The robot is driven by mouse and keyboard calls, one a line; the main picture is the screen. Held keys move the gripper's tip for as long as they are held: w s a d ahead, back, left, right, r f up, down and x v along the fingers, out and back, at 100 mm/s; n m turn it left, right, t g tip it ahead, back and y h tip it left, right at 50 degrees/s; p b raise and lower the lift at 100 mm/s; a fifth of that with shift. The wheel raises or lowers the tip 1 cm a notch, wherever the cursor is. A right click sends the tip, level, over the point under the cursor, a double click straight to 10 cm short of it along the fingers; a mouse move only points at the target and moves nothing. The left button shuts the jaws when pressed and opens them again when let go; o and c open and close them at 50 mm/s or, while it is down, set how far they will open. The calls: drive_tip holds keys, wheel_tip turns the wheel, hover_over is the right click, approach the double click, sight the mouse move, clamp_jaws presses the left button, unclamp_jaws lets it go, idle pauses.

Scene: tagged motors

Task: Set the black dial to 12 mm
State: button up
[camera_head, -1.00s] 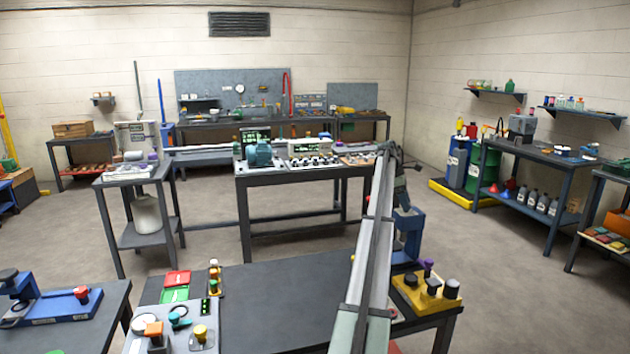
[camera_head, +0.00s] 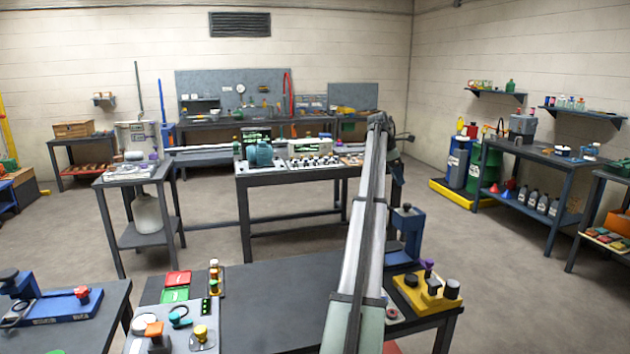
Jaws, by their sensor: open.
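No millimetre scale can be read, so I cannot tell which black knob is the black dial. Black round knobs (camera_head: 452,287) stand on a yellow block (camera_head: 431,298) on the right front bench. A blue stand (camera_head: 406,236) with a dark knob on top (camera_head: 407,208) is just behind it. Another black knob (camera_head: 8,274) sits on the blue fixture at the far left. My arm reaches away through the middle. My gripper (camera_head: 406,138) shows small and dark at its far end, mostly hidden by the arm, above the floor right of the centre table. It appears empty.
The centre table (camera_head: 290,177) carries a green motor (camera_head: 260,152) and several small parts. The near bench (camera_head: 270,300) has a clear dark top beside red and green trays and a control panel. Open floor lies between the tables and the right shelving (camera_head: 540,153).

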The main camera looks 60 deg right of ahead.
drive_tip(key=w+a+f+n+t, duration=0.1)
drive_tip(key=w+a, duration=0.2)
drive_tip(key=w, duration=0.6)
drive_tip(key=w+a+f+n+h, duration=0.1)
drive_tip(key=w+a, duration=0.2)
drive_tip(key=w, duration=0.7)
drive_tip(key=w+a+f+n+t+h, duration=0.1)
drive_tip(key=w+a, duration=0.2)
drive_tip(key=w, duration=0.6)
drive_tip(key=shift+w+a+f+n+t, duration=0.2)
drive_tip(key=shift+a+f+n+t, duration=0.05)
drive_tip(key=shift+f+n+t, duration=0.05)
